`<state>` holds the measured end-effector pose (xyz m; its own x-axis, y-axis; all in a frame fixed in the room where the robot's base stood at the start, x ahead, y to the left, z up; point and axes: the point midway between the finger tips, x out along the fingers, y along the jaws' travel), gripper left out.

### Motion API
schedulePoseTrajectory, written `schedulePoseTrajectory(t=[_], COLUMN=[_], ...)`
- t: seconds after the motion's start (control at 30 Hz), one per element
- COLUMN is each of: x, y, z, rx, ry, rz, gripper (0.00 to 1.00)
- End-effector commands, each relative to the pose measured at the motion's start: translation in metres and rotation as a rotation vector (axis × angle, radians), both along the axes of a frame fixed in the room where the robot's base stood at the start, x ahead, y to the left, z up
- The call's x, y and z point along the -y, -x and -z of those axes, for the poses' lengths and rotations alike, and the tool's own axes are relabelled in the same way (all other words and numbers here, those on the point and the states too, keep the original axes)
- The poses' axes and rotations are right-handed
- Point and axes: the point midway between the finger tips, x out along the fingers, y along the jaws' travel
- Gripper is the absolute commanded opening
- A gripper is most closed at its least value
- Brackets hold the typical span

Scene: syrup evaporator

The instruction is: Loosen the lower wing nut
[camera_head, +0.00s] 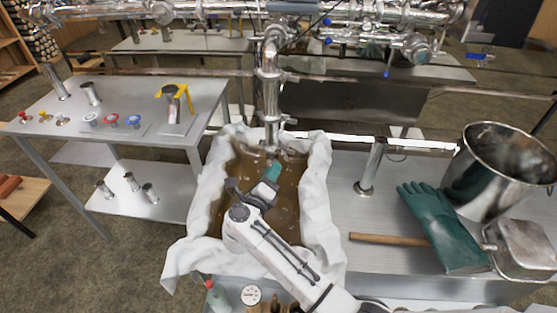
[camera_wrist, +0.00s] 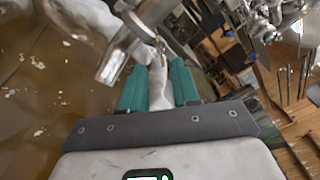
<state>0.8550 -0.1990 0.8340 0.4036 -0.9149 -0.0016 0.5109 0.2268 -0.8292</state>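My gripper (camera_head: 273,172) is over the cloth-lined basin, just below the lower end of the vertical steel pipe (camera_head: 270,95). In the wrist view its two teal fingers (camera_wrist: 158,85) are apart, with only white cloth seen behind the gap. A steel pipe end with a clamp ring (camera_wrist: 132,38) lies just beyond the fingertips. A small metal piece on the clamp, likely the lower wing nut (camera_wrist: 160,44), is in front of the gap; its wings are not clear. In the head view the wing nut is too small to make out.
The basin (camera_head: 318,165) holds brown liquid and is draped with white cloth. A steel pot (camera_head: 500,165), a green glove (camera_head: 445,225) and a wooden handle (camera_head: 390,239) are at the right. A side table (camera_head: 60,125) with fittings stands at the left. Pipes run overhead.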

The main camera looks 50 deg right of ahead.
Motion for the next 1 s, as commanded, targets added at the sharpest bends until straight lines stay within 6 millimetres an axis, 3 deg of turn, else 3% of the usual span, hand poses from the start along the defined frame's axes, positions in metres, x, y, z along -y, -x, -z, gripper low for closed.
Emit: schedulePoseTrajectory(t=[0.1, 0.3, 0.73, 1.0], x=[0.022, 0.043, 0.050, 0.050], y=[-0.009, -0.019, -0.022, -0.022], z=[-0.001, 0.000, 0.000, 0.000], rx=[0.001, -0.001, 0.000, 0.000], ry=[0.001, 0.001, 0.001, 0.001], rz=[0.003, 0.001, -0.001, -0.001], gripper=[0.31, 0.31, 0.31, 0.05])
